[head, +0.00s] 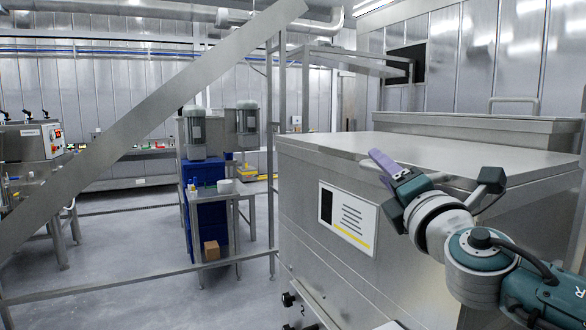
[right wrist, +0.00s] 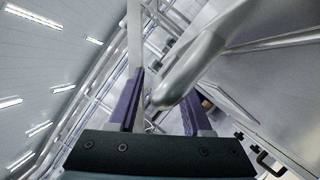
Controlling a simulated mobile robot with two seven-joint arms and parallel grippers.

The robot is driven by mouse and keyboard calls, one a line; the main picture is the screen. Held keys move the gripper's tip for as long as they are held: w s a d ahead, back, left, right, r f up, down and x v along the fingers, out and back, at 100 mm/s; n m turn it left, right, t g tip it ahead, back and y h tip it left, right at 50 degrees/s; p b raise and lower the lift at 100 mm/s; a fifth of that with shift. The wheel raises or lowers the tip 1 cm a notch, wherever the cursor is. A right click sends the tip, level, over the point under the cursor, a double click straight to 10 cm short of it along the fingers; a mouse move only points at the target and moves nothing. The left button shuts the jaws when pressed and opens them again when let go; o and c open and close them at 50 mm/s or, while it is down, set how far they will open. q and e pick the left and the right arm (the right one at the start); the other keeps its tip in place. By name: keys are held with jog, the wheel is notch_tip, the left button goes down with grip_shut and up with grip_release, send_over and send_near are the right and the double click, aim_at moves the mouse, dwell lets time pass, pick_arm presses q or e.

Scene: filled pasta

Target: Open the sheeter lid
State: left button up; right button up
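The sheeter lid (head: 455,148) is the flat steel top of a large steel box at the right in the head view. It looks level and shut. My right gripper (head: 380,163) is at the lid's near left edge, its purple fingers just over that edge. In the right wrist view, its fingers (right wrist: 160,105) stand apart. A rounded metal bar (right wrist: 197,68), which looks like a handle, reaches between them. I see a gap at the left finger; whether the bar touches the right finger I cannot tell. My left gripper is not in view.
The steel box's front (head: 300,215) carries a label (head: 347,217) and dark knobs below. A second steel machine (head: 480,122) with a top handle stands behind. A slanted metal beam (head: 150,115) crosses the left.

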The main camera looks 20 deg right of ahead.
grip_shut()
dwell(1.2)
